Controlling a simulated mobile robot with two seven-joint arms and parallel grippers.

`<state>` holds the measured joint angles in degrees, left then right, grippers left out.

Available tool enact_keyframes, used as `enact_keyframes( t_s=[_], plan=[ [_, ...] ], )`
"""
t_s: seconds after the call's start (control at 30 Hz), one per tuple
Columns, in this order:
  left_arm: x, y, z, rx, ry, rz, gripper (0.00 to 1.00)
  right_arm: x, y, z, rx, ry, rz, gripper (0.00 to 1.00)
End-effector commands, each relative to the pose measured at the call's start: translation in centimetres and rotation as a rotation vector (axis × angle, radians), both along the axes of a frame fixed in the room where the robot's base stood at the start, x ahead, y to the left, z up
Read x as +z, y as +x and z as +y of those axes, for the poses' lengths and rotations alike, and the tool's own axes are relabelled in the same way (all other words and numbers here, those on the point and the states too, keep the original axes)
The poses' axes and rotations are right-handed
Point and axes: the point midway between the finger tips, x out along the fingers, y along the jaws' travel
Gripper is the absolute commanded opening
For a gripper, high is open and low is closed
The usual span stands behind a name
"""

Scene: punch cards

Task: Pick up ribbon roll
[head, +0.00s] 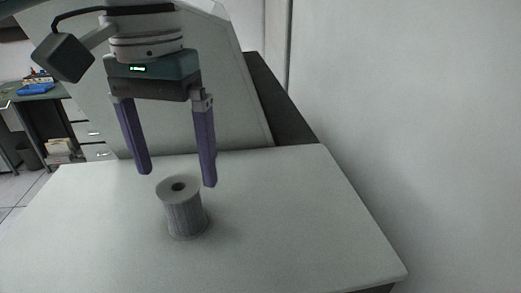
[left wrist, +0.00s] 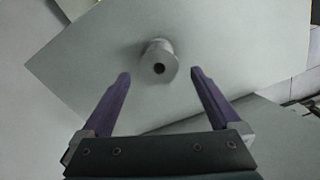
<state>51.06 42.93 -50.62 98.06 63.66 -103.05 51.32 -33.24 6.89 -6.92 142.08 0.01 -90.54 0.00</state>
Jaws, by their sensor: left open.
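The ribbon roll (head: 186,214) is a grey ribbed cylinder with a dark hole in its top. It stands upright on the pale table (head: 290,220). My left gripper (head: 180,180) points down with its two purple fingers apart and nothing between them. In the head view its fingertips show just above and beyond the roll. In the left wrist view the roll (left wrist: 158,62) lies ahead of the open fingers (left wrist: 160,76), about midway between them. The roll and the fingers look apart. My right gripper is not in view.
A large pale slanted panel (head: 225,110) rises behind the table's far edge. A pale wall (head: 420,120) runs along the right. A desk with blue items (head: 38,88) is at the far left. The tabletop around the roll is clear.

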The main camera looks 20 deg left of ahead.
Motion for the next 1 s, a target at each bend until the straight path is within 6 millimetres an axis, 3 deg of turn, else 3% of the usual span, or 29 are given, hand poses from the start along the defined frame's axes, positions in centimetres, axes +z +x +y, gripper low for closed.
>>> enact_keyframes(
  t_s=[0.17,0.33,0.57,1.0],
  plan=[
    [-2.1,-0.5,-0.1,-0.001,0.002,0.007,0.97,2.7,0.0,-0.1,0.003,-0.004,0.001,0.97],
    [-4.5,-0.4,-0.1,-0.002,0.003,0.001,0.97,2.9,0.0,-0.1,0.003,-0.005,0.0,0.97],
    [-4.9,-0.3,-0.1,-0.003,0.001,-0.002,0.97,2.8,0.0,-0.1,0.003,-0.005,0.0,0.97],
    [-4.8,-0.3,-0.1,-0.003,0.001,-0.002,0.5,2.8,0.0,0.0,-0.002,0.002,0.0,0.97]
  ],
)
